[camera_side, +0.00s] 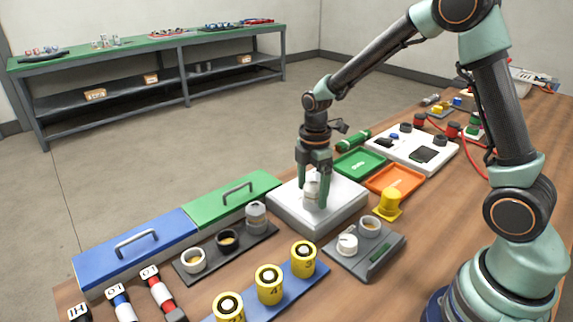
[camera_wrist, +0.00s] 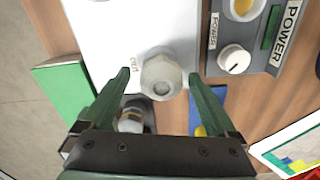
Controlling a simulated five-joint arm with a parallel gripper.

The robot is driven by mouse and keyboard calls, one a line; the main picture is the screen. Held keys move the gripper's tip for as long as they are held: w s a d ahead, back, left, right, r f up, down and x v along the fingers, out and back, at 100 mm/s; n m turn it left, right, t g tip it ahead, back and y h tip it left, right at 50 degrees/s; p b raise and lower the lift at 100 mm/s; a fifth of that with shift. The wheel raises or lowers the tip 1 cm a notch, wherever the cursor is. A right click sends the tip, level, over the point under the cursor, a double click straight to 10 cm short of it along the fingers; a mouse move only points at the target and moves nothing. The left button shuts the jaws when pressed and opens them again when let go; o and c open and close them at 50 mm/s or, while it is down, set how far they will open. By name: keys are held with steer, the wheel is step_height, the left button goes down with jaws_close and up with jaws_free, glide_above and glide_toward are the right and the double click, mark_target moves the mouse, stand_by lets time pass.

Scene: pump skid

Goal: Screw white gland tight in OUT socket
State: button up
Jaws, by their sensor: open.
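The white gland (camera_side: 311,188) stands upright on top of the white box (camera_side: 343,208), between the fingers of my gripper (camera_side: 313,196). In the wrist view the gland (camera_wrist: 161,77) is a pale hex-shaped piece with a round hole in its top. The "OUT" label is beside it on the box top, and the gland hides the socket under it. My gripper (camera_wrist: 160,76) is open, with one finger on each side of the gland. The fingers look apart from it, though the side view does not show this clearly. How deep the gland sits cannot be told.
A dark rack (camera_side: 209,256) with cups and a grey gland (camera_side: 256,215) is in front. A grey power box (camera_side: 378,258) with a white knob stands at right. Blue (camera_side: 136,250) and green (camera_side: 228,203) lidded boxes are at left; green and orange (camera_side: 396,180) trays lie behind.

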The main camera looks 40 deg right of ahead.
steer(key=c, duration=1.4)
steer(key=m, duration=0.5)
steer(key=m, duration=0.4)
steer(key=o, duration=1.4)
steer(key=n, duration=0.9)
